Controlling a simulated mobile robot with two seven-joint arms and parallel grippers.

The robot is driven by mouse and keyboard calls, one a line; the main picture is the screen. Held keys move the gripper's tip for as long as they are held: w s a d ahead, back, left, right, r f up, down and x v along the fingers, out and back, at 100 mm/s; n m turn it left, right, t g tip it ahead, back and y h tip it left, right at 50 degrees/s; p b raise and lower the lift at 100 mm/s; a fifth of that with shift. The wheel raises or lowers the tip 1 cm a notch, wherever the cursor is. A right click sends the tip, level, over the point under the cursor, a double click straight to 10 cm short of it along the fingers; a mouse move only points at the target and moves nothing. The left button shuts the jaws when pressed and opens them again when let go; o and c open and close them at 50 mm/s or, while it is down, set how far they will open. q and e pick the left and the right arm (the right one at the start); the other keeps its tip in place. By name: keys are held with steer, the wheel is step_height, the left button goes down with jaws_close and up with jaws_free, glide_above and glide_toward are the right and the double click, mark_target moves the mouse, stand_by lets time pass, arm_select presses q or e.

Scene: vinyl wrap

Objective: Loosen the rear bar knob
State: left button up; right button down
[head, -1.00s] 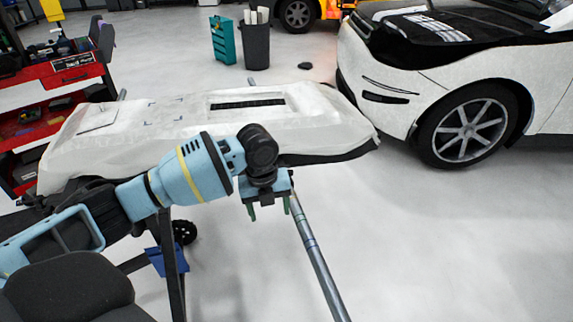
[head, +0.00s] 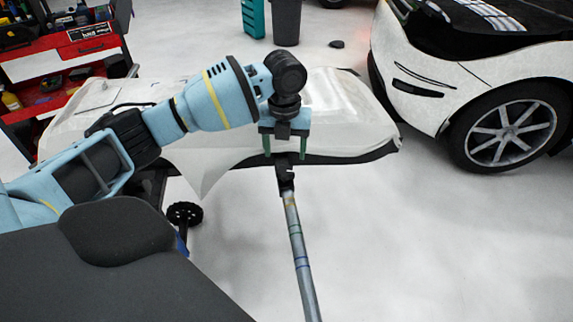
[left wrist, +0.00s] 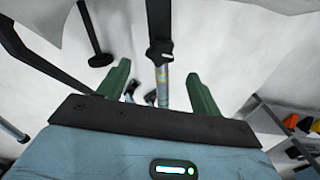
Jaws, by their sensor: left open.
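A grey bar (head: 299,250) with coloured bands rises towards the white-covered part on its stand. A black knob-like fitting (head: 286,182) sits at its upper end, below the dark edge of the part. My left gripper (head: 286,153) has two green fingers spread apart and pointing down, just above the fitting. In the left wrist view, the black fitting (left wrist: 160,53) and the bar (left wrist: 163,88) appear between the open fingers (left wrist: 158,72), with nothing gripped. I cannot tell how deep the fitting lies relative to the fingertips. My right gripper is not in view.
The white-covered part (head: 335,110) lies behind my left gripper, with a loose white flap (head: 208,172) hanging down. A black wheel (head: 184,213) is at lower left. A red tool cart (head: 85,48) and a white car (head: 425,65) stand behind. The floor at right is clear.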

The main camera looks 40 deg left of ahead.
mark_target(285, 171)
arm_select(q)
step_height(285, 171, down, 5)
steer(key=shift+f+b, duration=0.1)
steer(key=shift+b, duration=0.25)
steer(key=shift+f, duration=0.7)
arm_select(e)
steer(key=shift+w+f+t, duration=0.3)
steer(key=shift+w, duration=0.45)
arm_select(q)
steer(key=shift+c, duration=0.3)
